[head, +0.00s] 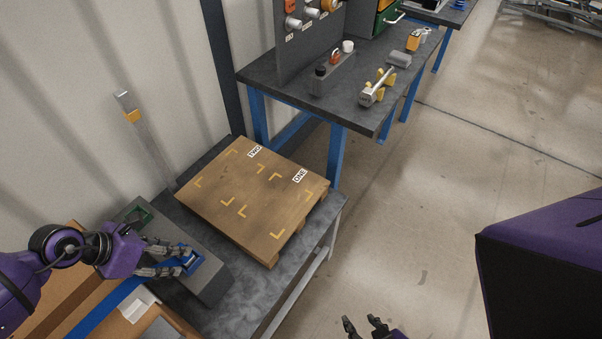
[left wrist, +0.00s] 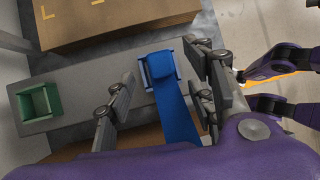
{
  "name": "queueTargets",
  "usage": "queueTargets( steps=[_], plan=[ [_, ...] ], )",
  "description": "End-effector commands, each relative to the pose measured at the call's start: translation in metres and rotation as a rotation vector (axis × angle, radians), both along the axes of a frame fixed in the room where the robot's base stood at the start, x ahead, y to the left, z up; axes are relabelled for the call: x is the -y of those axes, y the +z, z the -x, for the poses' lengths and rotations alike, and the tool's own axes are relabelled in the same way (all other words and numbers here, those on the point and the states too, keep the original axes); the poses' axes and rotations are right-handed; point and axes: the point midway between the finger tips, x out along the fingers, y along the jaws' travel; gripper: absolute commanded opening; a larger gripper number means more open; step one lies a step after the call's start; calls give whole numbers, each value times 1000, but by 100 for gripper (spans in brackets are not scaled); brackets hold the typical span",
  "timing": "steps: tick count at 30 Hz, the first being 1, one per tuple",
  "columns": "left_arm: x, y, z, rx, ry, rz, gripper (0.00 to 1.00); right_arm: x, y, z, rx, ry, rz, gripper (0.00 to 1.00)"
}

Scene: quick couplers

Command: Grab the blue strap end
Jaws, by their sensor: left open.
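The blue strap end (head: 192,261) rests on a long grey block beside the pallet, and the blue strap (head: 110,305) runs from it toward the lower left. In the left wrist view the strap end (left wrist: 160,72) shows as a blue buckle-like piece. My left gripper (head: 168,259) is open, with its fingers on either side of the strap end. The left wrist view shows the fingers (left wrist: 160,62) apart from it, with a gap on the left; the right finger looks close. My right gripper (head: 364,322) shows at the bottom edge, its fingers apart and nothing between them.
A green holder (head: 140,214) sits on the grey block (head: 213,282). A wooden pallet (head: 245,205) with yellow corner marks lies on the low table behind. A dark workbench (head: 300,92) with tools stands at the back. A purple box-like shape fills the right edge.

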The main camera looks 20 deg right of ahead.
Motion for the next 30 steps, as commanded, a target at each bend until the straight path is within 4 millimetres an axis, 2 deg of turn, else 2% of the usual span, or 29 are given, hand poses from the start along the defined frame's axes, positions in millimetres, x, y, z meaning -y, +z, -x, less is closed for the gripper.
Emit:
queueTargets(
  steps=[1,6,14,25,30],
  plan=[
    [7,-3,-2,2,0,3,50,-1,4,-5,10,3,-2,40],
    [16,-21,-4,0,1,2,50,-3,3,-3,4,4,-5,40],
    [17,-24,-5,0,1,2,50,-3,2,-2,3,3,-5,40],
    [17,-24,-4,-1,1,3,2,-4,2,-3,4,2,-7,40],
    [17,-23,-4,0,2,3,0,-5,3,-3,5,-1,-8,40]
  ],
)
